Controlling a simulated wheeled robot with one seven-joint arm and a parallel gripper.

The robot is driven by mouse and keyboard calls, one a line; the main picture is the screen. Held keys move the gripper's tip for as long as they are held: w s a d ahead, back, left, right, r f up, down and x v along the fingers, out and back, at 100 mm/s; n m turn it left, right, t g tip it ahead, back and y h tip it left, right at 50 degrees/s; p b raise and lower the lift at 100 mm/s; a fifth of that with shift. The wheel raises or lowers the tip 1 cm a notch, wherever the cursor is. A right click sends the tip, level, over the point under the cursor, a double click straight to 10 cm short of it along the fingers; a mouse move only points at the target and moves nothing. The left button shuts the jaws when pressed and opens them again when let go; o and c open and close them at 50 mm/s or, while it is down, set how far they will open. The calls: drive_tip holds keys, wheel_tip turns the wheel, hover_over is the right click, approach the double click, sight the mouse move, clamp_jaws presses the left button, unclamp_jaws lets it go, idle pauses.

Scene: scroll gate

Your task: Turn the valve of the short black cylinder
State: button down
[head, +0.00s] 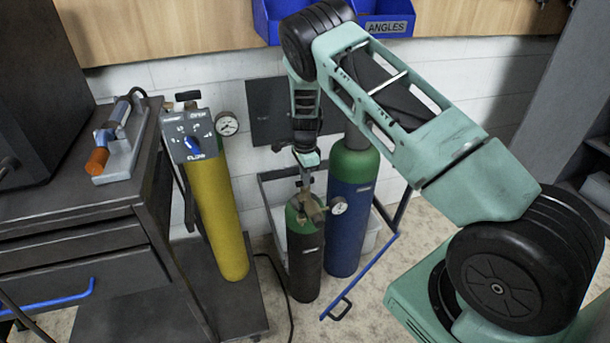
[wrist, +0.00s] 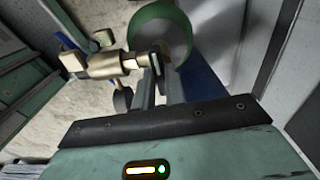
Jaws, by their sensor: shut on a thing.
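The short black cylinder (head: 306,262) with a green shoulder stands upright on the floor, in front of a taller blue cylinder (head: 350,215). Its brass valve (head: 312,209) has a small gauge (head: 338,206) on the right side. My gripper (head: 305,178) reaches down from above and is shut on the top of the valve; the exact contact is small in the head view. In the wrist view the brass valve (wrist: 105,66) lies left of the narrow fingers (wrist: 161,88), which meet the valve's end. A green rounded surface (wrist: 150,28) shows behind.
A yellow cylinder (head: 215,215) with a labelled box and gauge stands at left beside a dark workbench (head: 70,220). A blue-handled frame (head: 365,265) stands close right of the cylinders. Blue bins (head: 388,22) hang on the wall above. Some floor is open in front.

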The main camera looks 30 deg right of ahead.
drive_tip(key=shift+d+r+m, duration=0.1)
drive_tip(key=shift+m, duration=0.3)
drive_tip(key=c, duration=1.5)
unclamp_jaws()
drive_tip(key=shift+o, duration=0.2)
wheel_tip(320, 180, up, 17)
drive_tip(key=shift+r, duration=0.15)
